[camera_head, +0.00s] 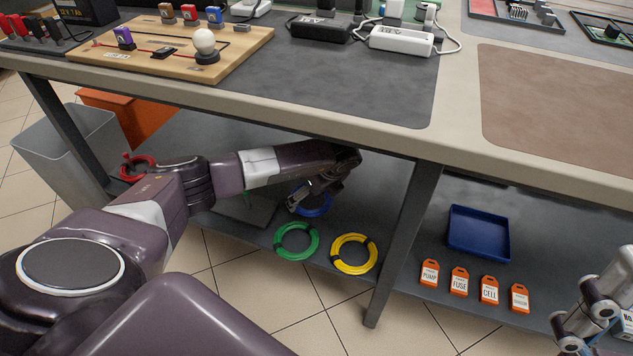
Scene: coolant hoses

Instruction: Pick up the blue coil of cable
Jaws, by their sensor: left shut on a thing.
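The blue coil of cable (320,209) is on or just above the grey lower shelf, under the workbench; I cannot tell if it touches the shelf. My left arm reaches in under the bench top from the left. My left gripper (302,204) is shut on the blue coil at its left side and hides part of it. My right gripper (588,328) shows only in part at the lower right edge, far from the coil; its jaws are not clear.
A green coil (296,258) and a yellow coil (354,271) lie near the shelf's front edge. A red coil (124,168) is at the left. A table leg (405,240) stands right of the coils. A blue tray (479,250) and several orange tags (459,282) lie beyond it.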

